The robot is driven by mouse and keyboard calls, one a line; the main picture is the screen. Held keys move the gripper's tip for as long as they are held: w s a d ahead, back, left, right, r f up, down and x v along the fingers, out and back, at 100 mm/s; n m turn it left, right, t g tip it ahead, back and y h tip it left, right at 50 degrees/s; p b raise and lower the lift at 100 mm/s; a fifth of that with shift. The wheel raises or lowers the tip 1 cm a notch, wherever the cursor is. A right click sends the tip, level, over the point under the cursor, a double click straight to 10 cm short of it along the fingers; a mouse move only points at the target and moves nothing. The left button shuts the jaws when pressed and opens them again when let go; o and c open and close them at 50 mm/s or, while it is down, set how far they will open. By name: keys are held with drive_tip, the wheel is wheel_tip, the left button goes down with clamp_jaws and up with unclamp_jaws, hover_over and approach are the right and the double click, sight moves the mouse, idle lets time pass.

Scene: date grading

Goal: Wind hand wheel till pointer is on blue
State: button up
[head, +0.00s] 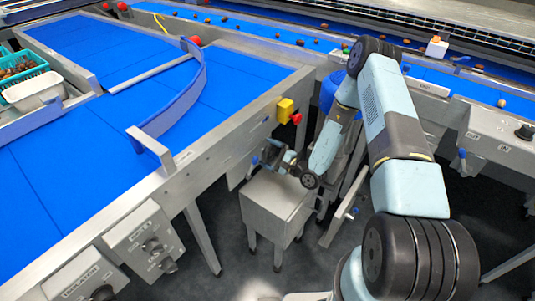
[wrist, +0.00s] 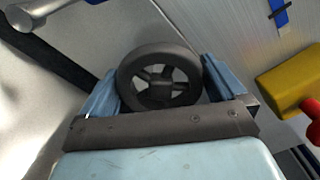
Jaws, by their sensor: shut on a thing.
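The hand wheel (wrist: 160,58) is dark, with a round rim and several spokes, and fills the middle of the wrist view. My gripper (wrist: 160,72) has its two blue fingers on the left and right sides of the rim, shut on it. In the head view my gripper (head: 274,157) is at the side of the blue-topped table, above a grey metal box; the wheel is hard to make out there. A blue strip (wrist: 279,12) on the metal panel shows at the top right of the wrist view. I cannot make out a pointer or its scale.
A yellow box (head: 285,109) with a red button is on the table side, close to my gripper; it also shows in the wrist view (wrist: 290,82). The grey metal box (head: 277,205) stands below. A control box (head: 146,240) with knobs is at lower left.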

drive_tip(key=shift+f, duration=0.1)
drive_tip(key=o, duration=0.6)
drive_tip(key=v, duration=1.4)
drive_tip(key=shift+a, duration=0.1)
drive_tip(key=s+a+r+n+g, duration=0.15)
drive_tip(key=r+n+g, duration=0.25)
drive_tip(key=r, duration=0.5)
drive_tip(key=s+a+r+n+g, duration=0.1)
drive_tip(key=s+r+n+g, duration=0.3)
drive_tip(key=r, duration=0.6)
drive_tip(key=s+a+r+n+g, duration=0.15)
drive_tip(key=r+n+g, duration=0.3)
drive_tip(key=r, duration=0.45)
drive_tip(key=s+d+r+t+h, duration=0.2)
drive_tip(key=s+d+r+h, duration=0.2)
drive_tip(key=s+r, duration=0.2)
drive_tip(key=s+d+r+n+t+h, duration=0.1)
drive_tip(key=s+d+r+t+h, duration=0.1)
drive_tip(key=s+d+r+h, duration=0.3)
drive_tip(key=s+d+r+t+h, duration=0.3)
drive_tip(key=s+d+r+h, duration=0.2)
drive_tip(key=r, duration=0.6)
drive_tip(key=shift+s+r+n, duration=0.15)
drive_tip(key=shift+s+n, duration=0.1)
drive_tip(key=shift+s, duration=0.9)
